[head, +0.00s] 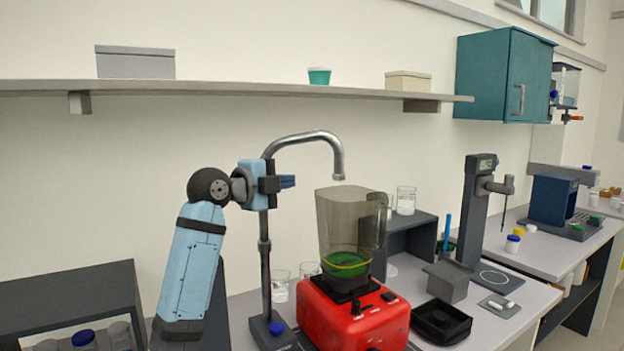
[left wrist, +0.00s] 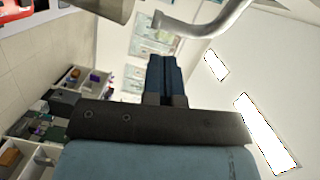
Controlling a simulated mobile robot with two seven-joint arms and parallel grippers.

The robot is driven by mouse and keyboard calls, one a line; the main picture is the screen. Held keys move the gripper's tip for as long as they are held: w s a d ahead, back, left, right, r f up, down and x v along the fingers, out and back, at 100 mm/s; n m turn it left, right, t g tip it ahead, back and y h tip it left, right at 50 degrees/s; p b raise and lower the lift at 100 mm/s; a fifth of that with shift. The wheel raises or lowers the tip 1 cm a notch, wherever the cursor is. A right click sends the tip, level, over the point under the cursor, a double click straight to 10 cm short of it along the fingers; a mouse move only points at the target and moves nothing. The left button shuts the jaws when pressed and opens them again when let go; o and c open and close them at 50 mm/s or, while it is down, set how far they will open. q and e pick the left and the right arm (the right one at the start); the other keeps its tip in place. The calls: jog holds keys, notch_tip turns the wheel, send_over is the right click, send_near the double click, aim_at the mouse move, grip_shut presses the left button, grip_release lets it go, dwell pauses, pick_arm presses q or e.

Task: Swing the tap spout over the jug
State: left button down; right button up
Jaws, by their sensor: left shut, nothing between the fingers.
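The chrome tap spout (head: 300,138) arches to the right from its upright pipe, and its outlet points down. In the head view the outlet is just above the rim of the clear grey jug (head: 337,225), left of its handle; depth is hard to judge. The jug stands upright with green contents low inside. My left gripper (head: 287,182) is shut and empty, at the upright pipe below the arch, hiding part of it. In the left wrist view the shut fingers (left wrist: 164,75) point towards the spout (left wrist: 212,26), apart from it. My right gripper is out of view.
The jug sits on a red base (head: 350,318) with black knobs. Glass beakers (head: 280,287) stand behind it. A dark riser (head: 410,240) holding a beaker (head: 405,200) is to the right. A wall shelf (head: 240,88) runs above the tap.

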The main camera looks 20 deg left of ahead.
pick_arm(q)
jog(key=s+a+m+h, duration=0.1)
jog(key=a+m, duration=0.1)
jog(key=h+p, duration=0.1)
jog(key=p, duration=0.2)
send_near(335, 166)
jog(key=shift+m, duration=0.4)
jog(key=x, duration=0.6)
jog(key=shift+w+d, duration=0.2)
jog(key=shift+w, duration=0.15)
jog(key=shift+w+d, duration=0.2)
jog(key=shift+w, duration=0.15)
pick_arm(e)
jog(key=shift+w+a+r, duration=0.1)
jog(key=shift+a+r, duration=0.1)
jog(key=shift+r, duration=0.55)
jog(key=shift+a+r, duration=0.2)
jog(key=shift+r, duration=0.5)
